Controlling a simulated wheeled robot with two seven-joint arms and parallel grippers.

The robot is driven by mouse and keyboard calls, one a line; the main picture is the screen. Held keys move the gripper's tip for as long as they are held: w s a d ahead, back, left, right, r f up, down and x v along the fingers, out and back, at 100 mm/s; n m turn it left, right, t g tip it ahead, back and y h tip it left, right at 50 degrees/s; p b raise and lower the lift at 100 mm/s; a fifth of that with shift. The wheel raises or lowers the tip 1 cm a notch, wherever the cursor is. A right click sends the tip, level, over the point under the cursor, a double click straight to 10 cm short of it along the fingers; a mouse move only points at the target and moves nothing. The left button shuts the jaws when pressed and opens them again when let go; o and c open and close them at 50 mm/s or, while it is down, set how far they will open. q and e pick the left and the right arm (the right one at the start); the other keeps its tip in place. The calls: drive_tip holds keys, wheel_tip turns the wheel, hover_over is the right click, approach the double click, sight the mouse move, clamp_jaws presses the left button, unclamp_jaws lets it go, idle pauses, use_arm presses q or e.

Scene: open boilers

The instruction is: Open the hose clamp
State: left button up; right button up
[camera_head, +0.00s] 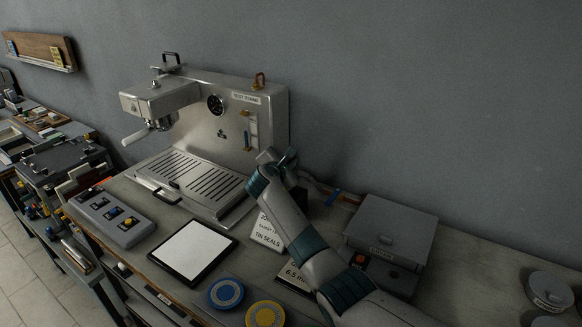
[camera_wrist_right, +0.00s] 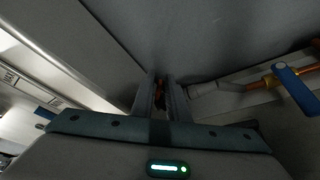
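A small orange-brown piece (camera_wrist_right: 160,92) shows between the fingers of my right gripper (camera_wrist_right: 162,98) in the right wrist view. It may be the hose clamp; it is too dark and small to be sure. The fingers are a narrow gap apart, and I cannot tell whether they press on it. A pale hose or pipe (camera_wrist_right: 208,88) runs right from beside the fingers. My left gripper is not in view.
A copper pipe with a blue lever (camera_wrist_right: 297,90) lies right of the fingers, near the wall. In the head view a grey box (camera_head: 391,228) stands right of my arm. A tablet (camera_head: 193,249), a button panel (camera_head: 112,215) and round discs (camera_head: 226,292) lie in front.

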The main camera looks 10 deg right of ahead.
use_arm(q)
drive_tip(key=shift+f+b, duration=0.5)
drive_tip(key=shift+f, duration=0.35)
use_arm(e)
drive_tip(key=shift+w+d+f, duration=0.25)
drive_tip(key=shift+w+d, duration=0.1)
drive_tip(key=shift+w, duration=0.2)
clamp_jaws()
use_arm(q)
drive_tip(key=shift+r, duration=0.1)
